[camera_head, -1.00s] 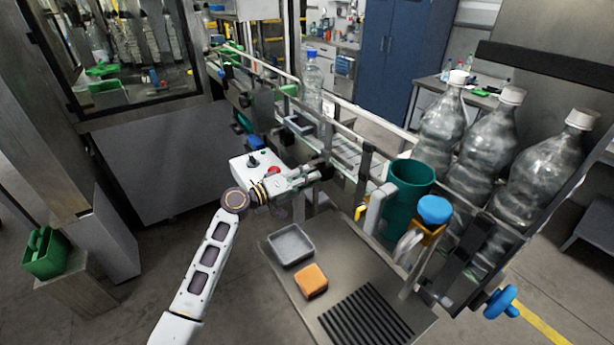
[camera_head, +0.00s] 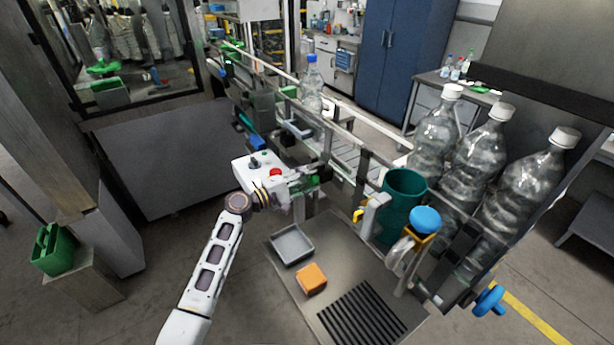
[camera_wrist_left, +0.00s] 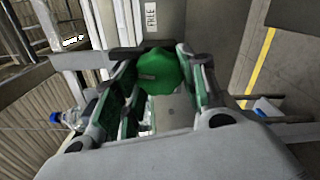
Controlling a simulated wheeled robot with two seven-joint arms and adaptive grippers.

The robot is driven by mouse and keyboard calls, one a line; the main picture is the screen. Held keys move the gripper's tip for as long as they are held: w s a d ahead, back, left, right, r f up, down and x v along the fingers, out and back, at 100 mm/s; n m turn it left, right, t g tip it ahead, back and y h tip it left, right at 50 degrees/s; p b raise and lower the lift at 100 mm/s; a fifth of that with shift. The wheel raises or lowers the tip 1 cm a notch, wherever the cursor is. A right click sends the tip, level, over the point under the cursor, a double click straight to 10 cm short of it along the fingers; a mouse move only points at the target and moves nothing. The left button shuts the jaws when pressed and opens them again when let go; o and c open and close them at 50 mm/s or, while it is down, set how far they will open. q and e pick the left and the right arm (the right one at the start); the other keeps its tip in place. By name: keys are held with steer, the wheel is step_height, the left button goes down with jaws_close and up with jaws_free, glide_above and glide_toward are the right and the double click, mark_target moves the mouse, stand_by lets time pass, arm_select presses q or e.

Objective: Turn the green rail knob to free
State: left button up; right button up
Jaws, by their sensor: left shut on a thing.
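The green rail knob (camera_wrist_left: 160,72) sits between the two fingers of my left gripper (camera_wrist_left: 155,85) in the left wrist view. The fingers are shut on it from both sides. A pale mark shows on the knob's face, and a label reading "FREE" (camera_wrist_left: 151,15) is on the grey plate above it. In the head view my left gripper (camera_head: 308,182) reaches the side of the conveyor rail, and the knob is mostly hidden there by the fingers. My right gripper is not in view.
A white control box (camera_head: 245,170) with a red button is beside my left wrist. A grey tray (camera_head: 291,244) and an orange block (camera_head: 311,279) lie on the metal table below. A teal cup (camera_head: 404,195) and several large bottles (camera_head: 475,160) stand to the right.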

arm_select(q)
steer(key=shift+n, duration=0.5)
steer(key=o, duration=1)
steer(key=shift+v, duration=6.05)
